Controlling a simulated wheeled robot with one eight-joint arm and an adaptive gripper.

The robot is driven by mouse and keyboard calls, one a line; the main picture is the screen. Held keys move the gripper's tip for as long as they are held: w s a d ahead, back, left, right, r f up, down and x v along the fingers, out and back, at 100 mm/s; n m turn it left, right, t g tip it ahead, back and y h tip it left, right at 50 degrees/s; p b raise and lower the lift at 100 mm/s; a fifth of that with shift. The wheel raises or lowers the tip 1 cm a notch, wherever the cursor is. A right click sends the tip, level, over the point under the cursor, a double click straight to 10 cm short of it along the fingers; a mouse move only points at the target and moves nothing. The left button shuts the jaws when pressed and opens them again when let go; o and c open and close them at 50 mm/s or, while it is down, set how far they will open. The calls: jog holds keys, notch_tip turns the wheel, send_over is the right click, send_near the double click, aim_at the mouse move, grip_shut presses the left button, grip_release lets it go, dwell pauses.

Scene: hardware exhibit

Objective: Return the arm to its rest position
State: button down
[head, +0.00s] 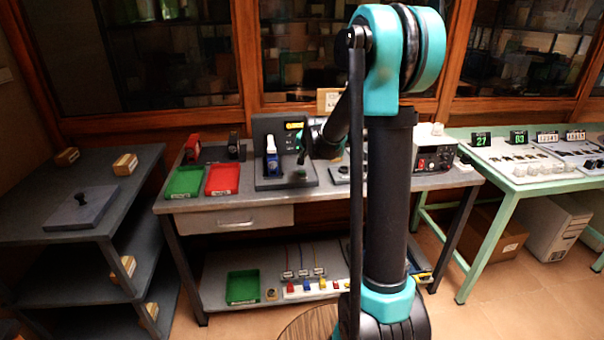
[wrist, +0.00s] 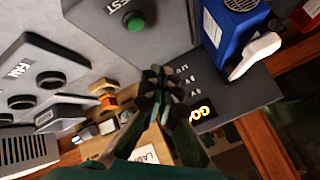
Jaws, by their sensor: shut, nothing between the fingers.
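My gripper (wrist: 160,78) is shut and empty, with its fingertips together in the middle of the wrist view. In the head view my gripper (head: 302,157) is small and dark, in front of the test panel on the grey workbench (head: 330,188). My arm is bent over at the top and reaches forward and down toward the bench. In the wrist view a green button (wrist: 135,21) and a blue device with a white lever (wrist: 232,38) lie beyond the fingers. The distance from the fingers to the panel cannot be told.
A green tray (head: 184,182) and a red tray (head: 222,179) lie on the bench's left. A black box with a red display (head: 436,152) stands right. A grey shelf (head: 90,205) is at left, a green-legged table (head: 530,165) at right. Glass cabinets line the back.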

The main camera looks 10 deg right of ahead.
jog(key=s+d+f+n+g, duration=0.1)
jog(key=s+f+n, duration=0.1)
jog(key=s, duration=1.1)
jog(key=s+d+f+n+g, duration=0.1)
jog(key=s+f+n+g, duration=0.1)
jog(key=s, duration=1.2)
jog(key=s+d+f+n+g+h, duration=0.1)
jog(key=s+f, duration=0.5)
jog(key=s, duration=0.8)
jog(key=d+n+g, duration=0.1)
jog(key=n, duration=0.1)
jog(key=shift+n, duration=0.4)
